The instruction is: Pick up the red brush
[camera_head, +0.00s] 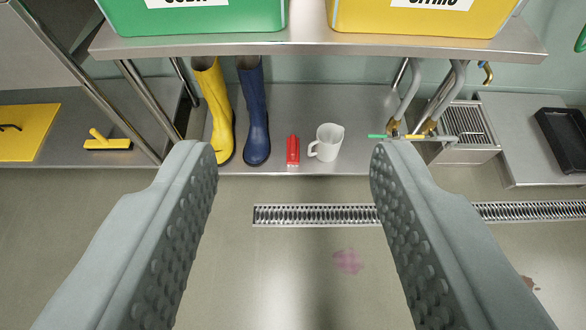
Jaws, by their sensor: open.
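A small red object, which looks like the red brush (293,150), rests on the low steel shelf, near its front edge. A blue boot stands to its left and a white jug to its right. My gripper (293,160) is open, with its two grey, studded fingers spread wide and nothing between them. In the picture the brush lies in the gap between the fingertips, but farther away. The fingers do not touch it.
The yellow boot (212,110), blue boot (254,112) and white jug (327,142) flank the brush. The steel table edge (310,47) overhangs the shelf, carrying green (190,20) and yellow (420,22) bins. Pipes (408,95) stand at right.

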